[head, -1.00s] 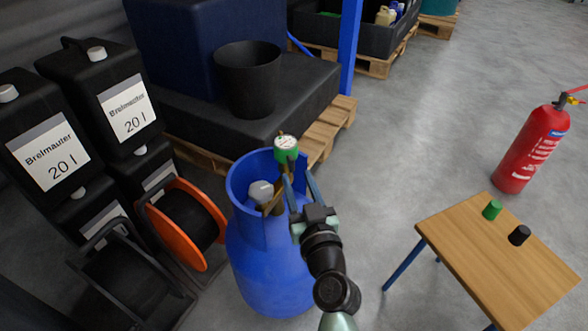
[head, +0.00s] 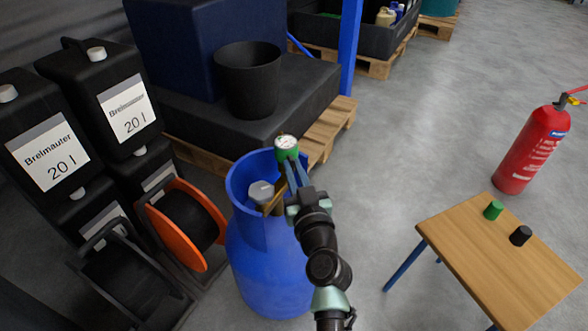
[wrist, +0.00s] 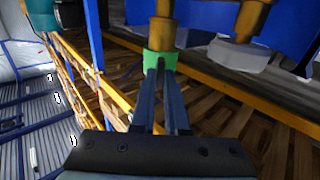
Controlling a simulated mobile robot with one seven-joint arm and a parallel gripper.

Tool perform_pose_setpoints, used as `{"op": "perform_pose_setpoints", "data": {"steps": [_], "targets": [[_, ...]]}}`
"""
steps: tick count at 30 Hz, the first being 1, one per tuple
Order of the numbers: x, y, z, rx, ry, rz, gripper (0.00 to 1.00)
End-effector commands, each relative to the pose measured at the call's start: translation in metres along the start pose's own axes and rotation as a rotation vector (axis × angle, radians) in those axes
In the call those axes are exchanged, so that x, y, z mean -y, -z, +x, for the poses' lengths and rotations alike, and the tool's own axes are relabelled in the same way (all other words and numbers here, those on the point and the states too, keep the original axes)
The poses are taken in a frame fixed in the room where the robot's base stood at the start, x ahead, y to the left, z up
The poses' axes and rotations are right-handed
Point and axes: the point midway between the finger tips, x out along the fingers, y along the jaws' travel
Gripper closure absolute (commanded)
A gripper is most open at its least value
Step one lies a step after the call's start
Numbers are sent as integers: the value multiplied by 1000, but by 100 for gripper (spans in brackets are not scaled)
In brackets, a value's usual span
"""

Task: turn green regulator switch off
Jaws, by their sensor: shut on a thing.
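The green regulator switch (head: 286,153) carries a round white gauge and sits at the top of the blue gas cylinder (head: 268,265), inside its collar. My gripper (head: 292,164) reaches it from the front, with both fingers close together. In the wrist view the fingertips of my gripper (wrist: 160,66) meet on the green part of the switch (wrist: 157,60), below a brass stem (wrist: 163,28). The fingers are shut on this green part. The switch's far side is hidden, and I cannot tell its on or off position.
A grey valve cap (head: 261,191) stands inside the collar. An orange hose reel (head: 187,222) and black canisters (head: 125,100) are at left. A wooden table (head: 490,262) with green and black knobs and a red extinguisher (head: 533,148) are at right. Floor between is clear.

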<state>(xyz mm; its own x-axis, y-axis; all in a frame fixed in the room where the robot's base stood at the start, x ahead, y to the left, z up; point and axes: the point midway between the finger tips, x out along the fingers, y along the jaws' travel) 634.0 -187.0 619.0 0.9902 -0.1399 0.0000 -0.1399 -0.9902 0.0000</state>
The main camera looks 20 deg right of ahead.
Motion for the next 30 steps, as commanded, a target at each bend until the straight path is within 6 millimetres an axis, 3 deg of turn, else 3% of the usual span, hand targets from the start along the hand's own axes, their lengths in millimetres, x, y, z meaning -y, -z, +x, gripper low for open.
{"op": "perform_pose_setpoints", "data": {"steps": [14,30], "targets": [[0,0,0,0,0,49,100],[-2,-1,0,0,0,479,100]]}}
